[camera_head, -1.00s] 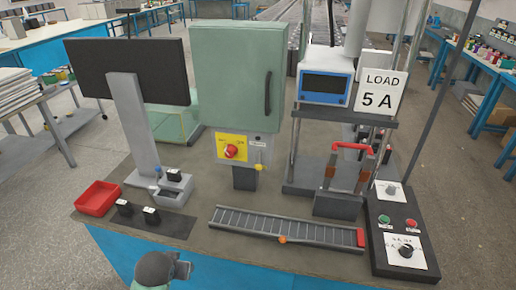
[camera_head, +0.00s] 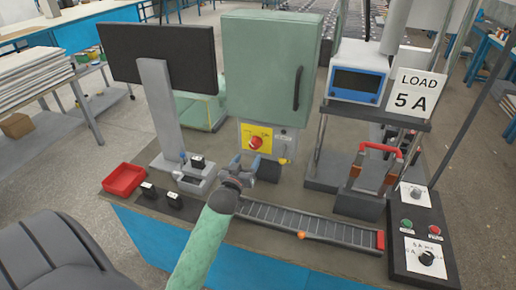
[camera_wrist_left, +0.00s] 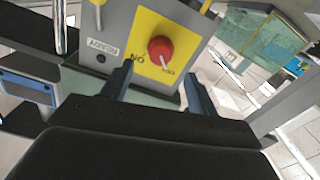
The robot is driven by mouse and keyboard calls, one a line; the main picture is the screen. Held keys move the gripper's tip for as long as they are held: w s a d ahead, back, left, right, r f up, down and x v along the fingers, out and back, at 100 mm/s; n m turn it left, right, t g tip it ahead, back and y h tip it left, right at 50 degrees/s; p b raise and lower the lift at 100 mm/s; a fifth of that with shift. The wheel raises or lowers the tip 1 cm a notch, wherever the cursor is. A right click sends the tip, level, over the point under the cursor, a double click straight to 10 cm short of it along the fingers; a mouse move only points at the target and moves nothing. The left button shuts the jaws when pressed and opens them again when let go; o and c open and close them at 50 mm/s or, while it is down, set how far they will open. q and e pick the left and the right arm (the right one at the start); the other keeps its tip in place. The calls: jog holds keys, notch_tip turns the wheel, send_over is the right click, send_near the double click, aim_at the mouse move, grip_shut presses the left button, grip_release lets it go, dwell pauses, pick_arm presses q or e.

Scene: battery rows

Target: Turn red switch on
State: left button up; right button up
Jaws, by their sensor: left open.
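The red switch (camera_head: 256,142) is a round red knob with a white pointer mark on a yellow plate (camera_head: 246,131), on the front of a grey box below the green cabinet. In the left wrist view the red switch (camera_wrist_left: 160,49) is ahead of the gripper, with "ON" lettering and a second label near its edge. My left gripper (camera_head: 243,165) is open and empty, just below and in front of the switch. Its two fingers (camera_wrist_left: 158,85) point toward the yellow plate, with the knob beyond and between them, apart from both. My right gripper is not in view.
A yellow-tipped lever (camera_head: 283,161) sits right of the switch. The green cabinet (camera_head: 265,70) stands above. A small grey fixture (camera_head: 197,177), red tray (camera_head: 124,179) and grey roller track (camera_head: 310,223) are nearby on the bench. A red-handled device (camera_head: 378,150) stands right.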

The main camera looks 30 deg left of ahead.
aim_at(254, 147)
pick_arm(q)
jog(key=p+x, duration=0.2)
jog(key=x, duration=0.4)
jog(key=shift+r, duration=0.1)
jog(key=shift+p+x, duration=0.35)
jog(key=shift+x, duration=0.45)
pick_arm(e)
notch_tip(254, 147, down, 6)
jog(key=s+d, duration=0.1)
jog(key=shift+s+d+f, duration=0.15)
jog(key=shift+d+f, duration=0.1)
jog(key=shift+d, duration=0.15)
pick_arm(q)
jog(key=c, duration=1)
